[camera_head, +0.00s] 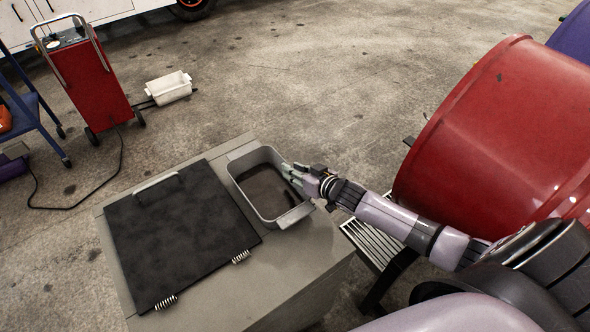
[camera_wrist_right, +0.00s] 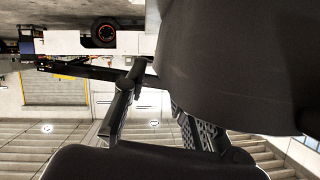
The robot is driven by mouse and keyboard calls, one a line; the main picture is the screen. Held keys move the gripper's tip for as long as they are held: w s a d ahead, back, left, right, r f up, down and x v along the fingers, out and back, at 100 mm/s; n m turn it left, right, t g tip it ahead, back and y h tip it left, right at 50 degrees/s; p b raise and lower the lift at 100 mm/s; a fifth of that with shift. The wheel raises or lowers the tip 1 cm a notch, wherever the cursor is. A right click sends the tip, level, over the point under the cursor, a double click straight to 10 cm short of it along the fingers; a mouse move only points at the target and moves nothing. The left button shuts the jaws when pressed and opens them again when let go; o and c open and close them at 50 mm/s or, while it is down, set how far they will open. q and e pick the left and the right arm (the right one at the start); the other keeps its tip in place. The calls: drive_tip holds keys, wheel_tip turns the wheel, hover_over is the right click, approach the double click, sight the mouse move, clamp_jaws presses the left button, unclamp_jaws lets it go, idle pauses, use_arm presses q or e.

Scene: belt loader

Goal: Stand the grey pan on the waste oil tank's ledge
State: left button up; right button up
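The grey pan (camera_head: 243,199) is an open rectangular pan with a dark inside. It sits upright on top of the waste oil tank (camera_head: 290,262), a beige box, beside the tank's black lid (camera_head: 180,232). My right gripper (camera_head: 290,174) is at the pan's right rim, with its fingers reaching over that edge. Whether the fingers are shut on the rim cannot be made out. In the right wrist view dark gripper parts (camera_wrist_right: 160,118) fill much of the picture, and the pan cannot be clearly told there. My left gripper is not in view.
A slatted metal grate (camera_head: 370,240) is beside the tank. A white bin (camera_head: 168,88) and a red wheeled cart (camera_head: 90,80) stand at the back left. The floor beyond the tank is clear.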

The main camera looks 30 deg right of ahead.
drive_tip(key=shift+r, duration=0.1)
drive_tip(key=v, duration=1.2)
idle(0.4)
